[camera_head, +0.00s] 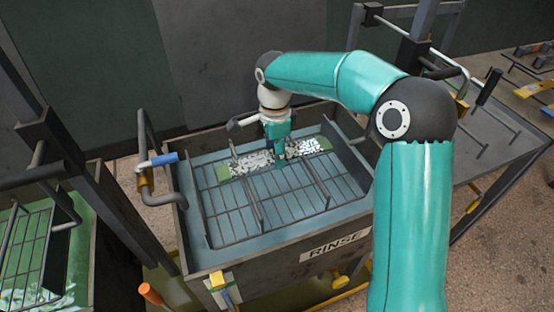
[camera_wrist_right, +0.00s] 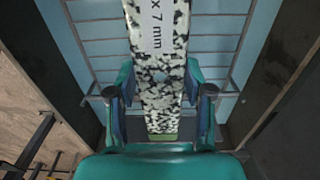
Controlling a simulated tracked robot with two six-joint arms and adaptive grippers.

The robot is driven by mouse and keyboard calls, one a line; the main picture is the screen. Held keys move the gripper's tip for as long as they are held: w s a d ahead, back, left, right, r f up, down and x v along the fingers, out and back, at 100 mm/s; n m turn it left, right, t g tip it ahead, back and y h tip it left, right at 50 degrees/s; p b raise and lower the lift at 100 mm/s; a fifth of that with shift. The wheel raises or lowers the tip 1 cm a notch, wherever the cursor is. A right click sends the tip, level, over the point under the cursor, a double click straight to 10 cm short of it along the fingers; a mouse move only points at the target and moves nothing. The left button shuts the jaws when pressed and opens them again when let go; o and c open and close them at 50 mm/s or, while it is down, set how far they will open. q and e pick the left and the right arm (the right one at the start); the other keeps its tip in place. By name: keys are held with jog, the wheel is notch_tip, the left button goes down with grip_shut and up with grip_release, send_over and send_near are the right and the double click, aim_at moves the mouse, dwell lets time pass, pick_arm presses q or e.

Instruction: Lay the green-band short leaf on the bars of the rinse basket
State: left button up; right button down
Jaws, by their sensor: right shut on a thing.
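The green-band short leaf is a flat strip speckled black and white with green ends, seen in the head view (camera_head: 250,163). It lies lengthwise across the rinse basket (camera_head: 262,214), over its dark wire bars. I cannot tell whether it touches the bars or is just above them. My right gripper (camera_head: 279,155) points down at the leaf's middle and is shut on it. In the right wrist view the leaf (camera_wrist_right: 160,68) runs between the two fingers of the gripper (camera_wrist_right: 160,95), with a white printed label and a green end showing. My left gripper is not in view.
The basket sits in a grey tank marked RINSE (camera_head: 336,247). A pipe with a blue handle (camera_head: 163,159) stands at its left. A green-floored tank (camera_head: 84,240) is at far left. A grey bench (camera_head: 480,150) with a rack is at right. Dark posts rise nearby.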

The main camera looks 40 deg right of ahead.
jog(key=shift+f, duration=1.5)
jog(key=shift+f, duration=0.1)
jog(key=shift+f+b, duration=0.35)
jog(key=shift+c, duration=2.3)
grip_release()
jog(key=shift+r, duration=0.1)
jog(key=shift+r+p, duration=0.45)
jog(key=shift+r, duration=0.1)
notch_tip(320, 180, up, 12)
jog(key=shift+f, duration=0.25)
